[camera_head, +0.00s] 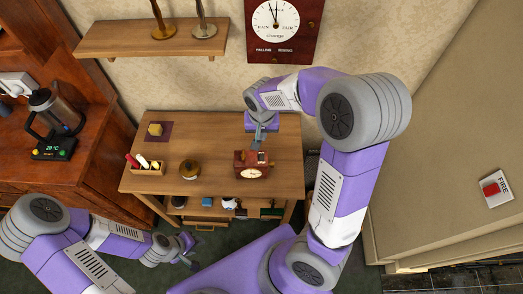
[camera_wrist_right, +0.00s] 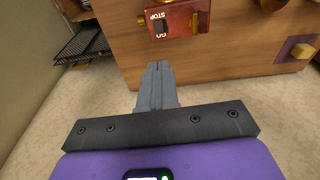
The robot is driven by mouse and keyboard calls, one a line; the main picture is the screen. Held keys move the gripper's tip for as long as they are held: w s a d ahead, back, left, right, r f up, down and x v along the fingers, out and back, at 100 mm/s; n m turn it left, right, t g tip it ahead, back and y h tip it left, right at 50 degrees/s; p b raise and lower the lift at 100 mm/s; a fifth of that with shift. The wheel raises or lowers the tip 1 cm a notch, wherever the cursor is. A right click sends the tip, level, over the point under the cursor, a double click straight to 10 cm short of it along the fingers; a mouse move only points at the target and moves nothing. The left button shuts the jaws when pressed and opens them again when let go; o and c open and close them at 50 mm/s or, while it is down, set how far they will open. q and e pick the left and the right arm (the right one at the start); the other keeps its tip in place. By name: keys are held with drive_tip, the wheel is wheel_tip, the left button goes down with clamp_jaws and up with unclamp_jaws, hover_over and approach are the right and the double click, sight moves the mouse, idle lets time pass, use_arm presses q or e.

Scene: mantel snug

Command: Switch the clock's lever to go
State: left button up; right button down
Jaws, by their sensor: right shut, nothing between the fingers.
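The clock (camera_head: 252,172) is a small red-brown box with a cream dial, standing upright at the right front of the wooden table. In the right wrist view its red body (camera_wrist_right: 184,20) shows at the top, with STOP and GO markings (camera_wrist_right: 159,25) and a dark slot beside GO. My left gripper (camera_head: 191,253) is low in front of the table, open and empty.
The table (camera_head: 215,130) also holds a brass bowl (camera_head: 190,170), a holder with coloured sticks (camera_head: 146,167) and a yellow block (camera_head: 155,129) on a dark mat. A shelf and a wall barometer (camera_head: 284,30) are behind. A cabinet with a kettle stands left.

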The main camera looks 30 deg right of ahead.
sight(262, 154)
drive_tip(key=f+b, duration=0.1)
drive_tip(key=f, duration=0.3)
drive_tip(key=w+f+b, duration=0.1)
drive_tip(key=f, duration=0.9)
drive_tip(key=shift+w+d+b, duration=0.3)
drive_tip(key=shift+d+b, duration=0.1)
